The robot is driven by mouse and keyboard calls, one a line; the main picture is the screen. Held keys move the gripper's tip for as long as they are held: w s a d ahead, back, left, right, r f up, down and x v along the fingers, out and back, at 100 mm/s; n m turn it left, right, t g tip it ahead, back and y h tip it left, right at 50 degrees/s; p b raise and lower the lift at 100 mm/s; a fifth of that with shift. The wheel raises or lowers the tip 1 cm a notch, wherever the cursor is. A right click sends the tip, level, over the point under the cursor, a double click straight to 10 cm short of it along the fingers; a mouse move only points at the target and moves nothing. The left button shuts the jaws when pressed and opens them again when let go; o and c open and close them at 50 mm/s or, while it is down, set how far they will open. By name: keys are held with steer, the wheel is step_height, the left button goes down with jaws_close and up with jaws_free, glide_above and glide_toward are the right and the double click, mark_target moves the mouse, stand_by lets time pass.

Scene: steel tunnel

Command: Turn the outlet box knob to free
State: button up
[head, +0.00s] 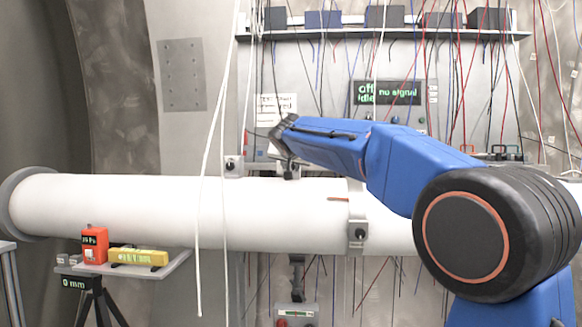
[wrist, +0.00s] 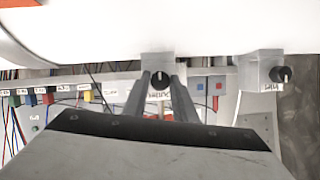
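The outlet box (wrist: 153,61) is a grey box below the white pipe in the wrist view, with a partly covered label. Its round black knob (wrist: 160,81) has a pale pointer mark that looks roughly upright in that view. My gripper (wrist: 161,76) is open, with one dark finger on each side of the knob. I cannot tell whether either finger touches it. In the head view my arm reaches left to the pipe, and the gripper end is small and hard to make out there.
A box labelled Inlet (wrist: 258,72) with a black knob stands right of the outlet box in the wrist view. The thick white pipe (head: 120,205) crosses the head view. Loose cables (head: 222,120) hang before it. A small shelf (head: 180,262) holds orange and yellow devices. A dark screen (head: 390,92) reads "no signal".

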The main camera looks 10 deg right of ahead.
steer(key=c, duration=0.4)
